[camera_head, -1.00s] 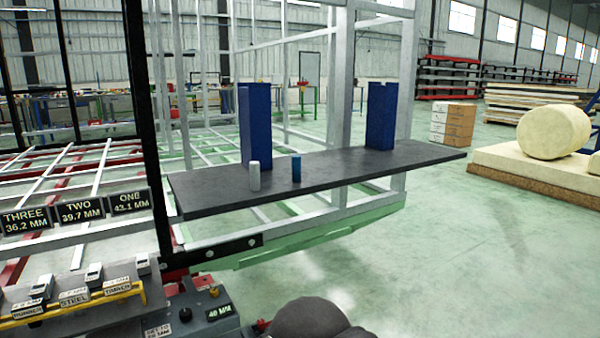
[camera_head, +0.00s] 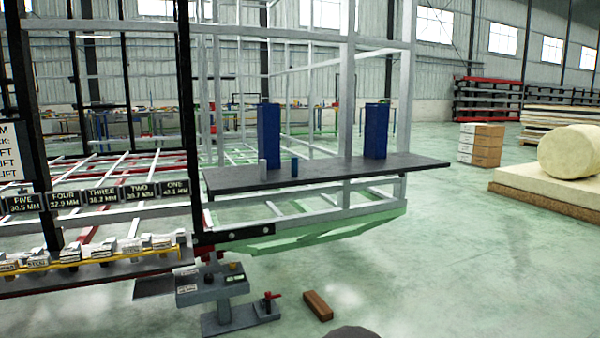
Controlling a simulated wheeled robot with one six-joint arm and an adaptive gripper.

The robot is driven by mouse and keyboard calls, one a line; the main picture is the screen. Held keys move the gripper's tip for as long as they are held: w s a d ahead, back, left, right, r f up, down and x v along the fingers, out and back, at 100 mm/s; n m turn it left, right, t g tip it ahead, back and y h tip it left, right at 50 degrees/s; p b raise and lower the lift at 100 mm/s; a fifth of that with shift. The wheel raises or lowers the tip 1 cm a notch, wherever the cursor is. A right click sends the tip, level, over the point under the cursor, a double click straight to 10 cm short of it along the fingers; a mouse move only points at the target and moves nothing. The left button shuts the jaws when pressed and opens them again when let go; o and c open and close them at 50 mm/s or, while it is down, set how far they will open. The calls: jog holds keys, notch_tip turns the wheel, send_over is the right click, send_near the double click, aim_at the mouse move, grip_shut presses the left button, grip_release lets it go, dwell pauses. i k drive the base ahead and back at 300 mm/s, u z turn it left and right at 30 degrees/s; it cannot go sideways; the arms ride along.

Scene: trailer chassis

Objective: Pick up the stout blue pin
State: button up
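The stout blue pin (camera_head: 294,167) stands upright on the dark shelf board (camera_head: 330,171), near its front edge. A pale grey-white pin (camera_head: 262,169) of similar size stands upright just to its left, with a small gap between them. Two tall dark blue blocks stand on the same board: the left block (camera_head: 268,133) is behind the pins, and the right block (camera_head: 376,131) is well to the right. My gripper is not in view. A dark rounded shape at the bottom edge is cut off.
Number plates (camera_head: 100,195) and a rack of small labelled blocks (camera_head: 110,252) are at left. A grey stand (camera_head: 222,285) and a brown brick (camera_head: 317,306) are on the floor in front. The floor at right is clear up to the foam slab (camera_head: 545,190).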

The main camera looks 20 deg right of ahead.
aim_at(294, 159)
jog(key=u, duration=0.6)
jog(key=i, duration=0.95)
jog(key=u, duration=0.45)
jog(key=i, duration=1)
jog(key=z, duration=0.4)
